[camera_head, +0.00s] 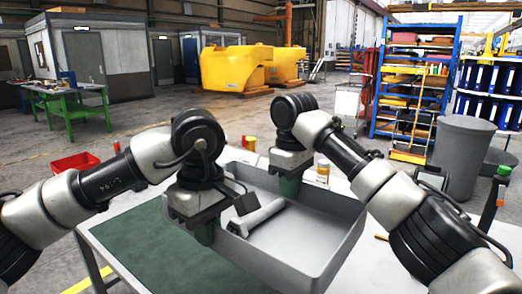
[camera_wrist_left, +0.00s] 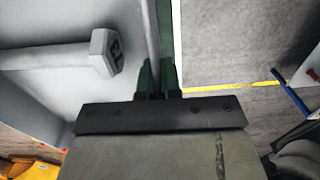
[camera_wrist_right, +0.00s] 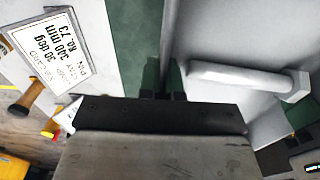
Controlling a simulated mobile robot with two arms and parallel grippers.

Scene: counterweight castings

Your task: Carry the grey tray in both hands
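The grey tray (camera_head: 334,232) is at the table, with a grey bar-shaped casting (camera_head: 258,217) with a block-like end lying inside. The casting also shows in the left wrist view (camera_wrist_left: 105,52) and the right wrist view (camera_wrist_right: 250,80). My left gripper (camera_head: 205,235) is at the tray's left wall, its green fingers (camera_wrist_left: 158,75) close on either side of the wall. My right gripper (camera_head: 289,187) is at the far wall, its fingers (camera_wrist_right: 163,78) likewise astride the wall. Whether the tray's underside touches the table is hidden.
A green mat (camera_head: 150,250) covers the table left of the tray. A labelled card (camera_wrist_right: 52,45) and small jars (camera_head: 323,172) lie beyond it. A red bin (camera_head: 75,162), grey barrel (camera_head: 460,155) and blue rack (camera_head: 415,75) stand farther off.

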